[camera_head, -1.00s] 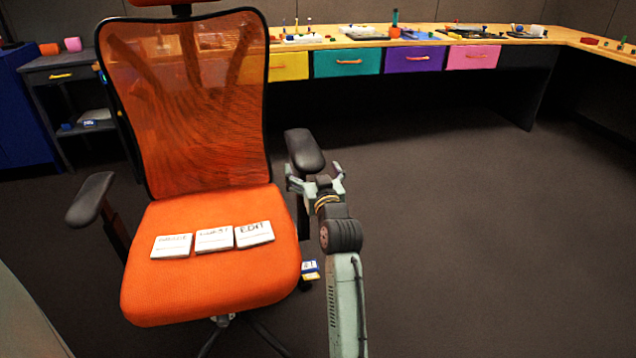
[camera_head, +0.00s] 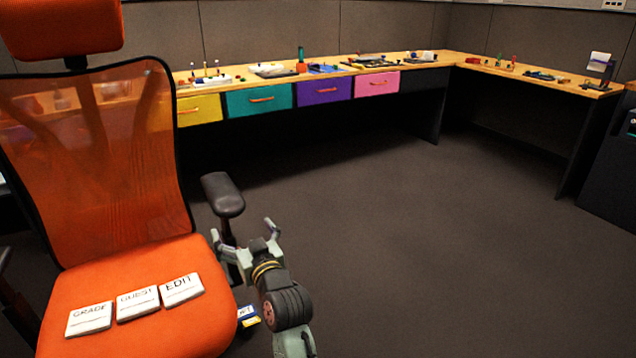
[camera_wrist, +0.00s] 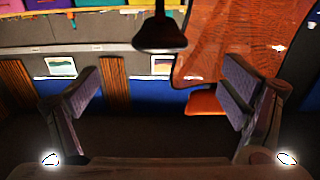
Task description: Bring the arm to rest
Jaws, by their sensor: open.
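My gripper (camera_head: 245,236) is open and empty in the head view, just right of the orange chair, close to the chair's black armrest (camera_head: 223,195). My arm comes up from the bottom of that view. In the wrist view, my gripper's two fingers (camera_wrist: 160,95) stand wide apart with nothing between them. The dark armrest (camera_wrist: 160,36) shows beyond and above the fingertips, with the orange mesh backrest (camera_wrist: 225,40) to its right. I cannot tell whether any part of the gripper touches the armrest.
The orange seat (camera_head: 150,325) holds three white cards (camera_head: 138,303) marked GRADE, GUEST and EDIT. A blue and yellow item (camera_head: 248,315) shows beside the seat. A wooden desk (camera_head: 440,62) with coloured drawers lines the back. The carpet (camera_head: 400,240) to the right is clear.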

